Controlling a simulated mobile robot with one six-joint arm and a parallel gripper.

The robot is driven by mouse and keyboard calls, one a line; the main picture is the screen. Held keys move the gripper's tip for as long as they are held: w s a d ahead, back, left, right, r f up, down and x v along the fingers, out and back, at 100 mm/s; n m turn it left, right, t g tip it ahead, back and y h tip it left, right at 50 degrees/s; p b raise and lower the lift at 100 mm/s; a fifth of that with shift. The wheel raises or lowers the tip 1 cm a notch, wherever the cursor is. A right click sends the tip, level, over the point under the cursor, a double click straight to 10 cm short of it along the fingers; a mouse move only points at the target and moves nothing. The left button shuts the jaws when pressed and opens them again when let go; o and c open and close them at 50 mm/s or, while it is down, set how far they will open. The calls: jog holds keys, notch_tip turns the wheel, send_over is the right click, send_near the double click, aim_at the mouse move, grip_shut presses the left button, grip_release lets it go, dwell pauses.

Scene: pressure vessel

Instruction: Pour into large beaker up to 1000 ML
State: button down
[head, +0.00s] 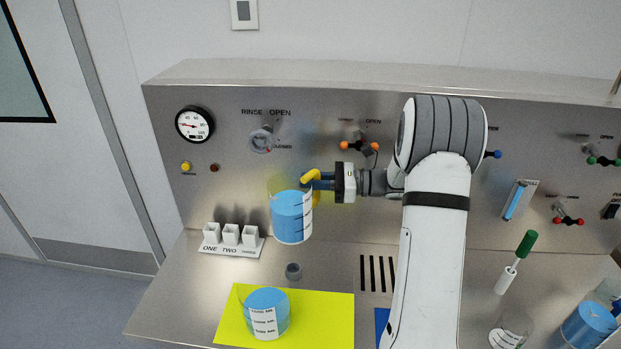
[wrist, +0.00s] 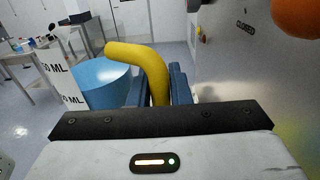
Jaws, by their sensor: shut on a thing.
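My gripper (head: 322,181) is shut on the yellow handle (head: 311,175) of a clear beaker of blue liquid (head: 291,217). I hold this beaker in the air, about upright, with its marked white strip on the right side. In the wrist view, the handle (wrist: 153,70) sits between my blue fingers (wrist: 158,90), and the held beaker (wrist: 98,82) is at the left. A wide beaker (head: 265,315) with blue liquid and a white scale label stands on the yellow mat (head: 325,312), below the held beaker. Its label is too small to read surely.
A white rack (head: 231,240) is at the left. The steel panel (head: 230,185) rises close behind, with valves and a gauge (head: 195,124). More glassware (head: 588,325) stands at the right.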

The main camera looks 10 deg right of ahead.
aim_at(318, 199)
jog(key=shift+s+d, duration=0.1)
jog(key=shift+d, duration=0.25)
jog(key=shift+n+h, duration=0.6)
jog(key=shift+n, duration=0.1)
jog(key=f+b, duration=0.3)
jog(key=a+f+b, duration=0.1)
jog(key=shift+s+f+b, duration=0.35)
jog(key=shift+f, duration=0.05)
jog(key=shift+s+a+f+n+h+b, duration=0.25)
jog(key=shift+a+n+b, duration=0.2)
jog(key=shift+b, duration=0.25)
jog(key=shift+s+a+n+h+b, duration=0.2)
jog(key=shift+s+n+h+b, duration=0.05)
jog(key=shift+n+b, duration=0.1)
jog(key=shift+s+a+r, duration=0.15)
jog(key=shift+r, duration=0.3)
jog(key=shift+f, duration=0.1)
jog(key=shift+s+a+r+n+h, duration=0.2)
jog(key=shift+a+r+n+h, duration=0.1)
jog(key=shift+r, duration=0.2)
jog(key=shift+s+a+r+n+h, duration=0.2)
jog(key=shift+r+n, duration=0.1)
jog(key=shift+r, duration=0.2)
